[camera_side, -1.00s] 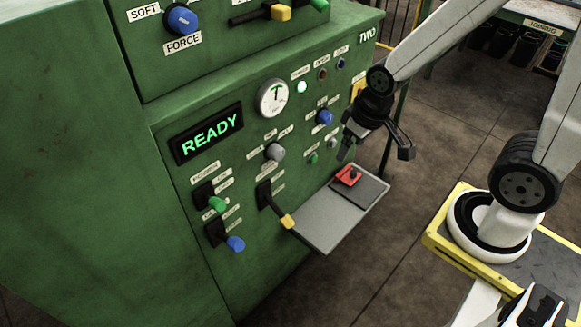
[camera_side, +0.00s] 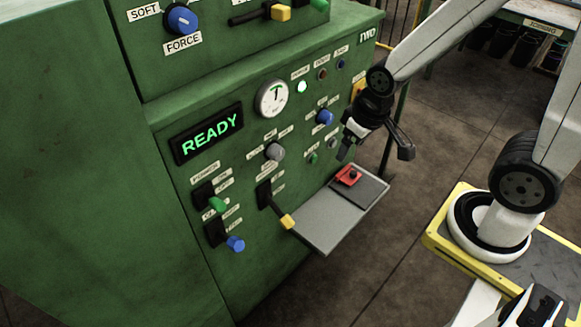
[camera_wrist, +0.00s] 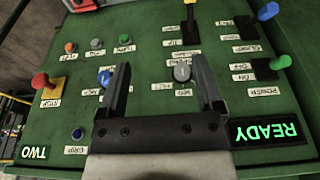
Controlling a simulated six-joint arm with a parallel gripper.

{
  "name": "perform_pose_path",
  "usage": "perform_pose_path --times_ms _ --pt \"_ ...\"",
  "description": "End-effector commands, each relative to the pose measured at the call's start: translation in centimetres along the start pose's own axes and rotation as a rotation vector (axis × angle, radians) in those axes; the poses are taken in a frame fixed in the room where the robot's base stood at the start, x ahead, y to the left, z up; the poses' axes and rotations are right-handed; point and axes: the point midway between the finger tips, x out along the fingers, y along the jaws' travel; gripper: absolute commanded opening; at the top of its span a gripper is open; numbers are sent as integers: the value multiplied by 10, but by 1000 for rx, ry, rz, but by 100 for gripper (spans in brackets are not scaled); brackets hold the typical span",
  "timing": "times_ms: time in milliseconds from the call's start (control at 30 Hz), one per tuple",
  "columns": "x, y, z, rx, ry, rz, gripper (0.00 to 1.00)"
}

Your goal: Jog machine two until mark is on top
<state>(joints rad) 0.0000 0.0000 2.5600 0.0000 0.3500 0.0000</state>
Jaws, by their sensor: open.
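Machine two (camera_side: 335,90) is a green cabinet with a sloped control panel, marked TWO. Its display (camera_side: 207,133) reads READY in green; the display also shows upside down in the wrist view (camera_wrist: 270,131).
A blue knob (camera_side: 325,117), a grey knob (camera_side: 274,151) and a yellow-tipped lever (camera_side: 287,221) stick out from the panel. A grey shelf (camera_side: 325,222) with a red block (camera_side: 347,175) juts out below. A red stop button (camera_wrist: 40,81) is at the panel's edge.

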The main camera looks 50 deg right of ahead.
Motion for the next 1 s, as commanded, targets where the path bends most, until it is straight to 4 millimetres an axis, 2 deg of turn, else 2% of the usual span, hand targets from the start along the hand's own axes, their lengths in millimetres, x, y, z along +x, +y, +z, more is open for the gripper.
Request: perform_pose_path --times_ms 333,600,1000 --pt "0 0 0 0 0 0 85" --pt "0 0 0 0 0 0 0" --pt "0 0 0 0 0 0 0"
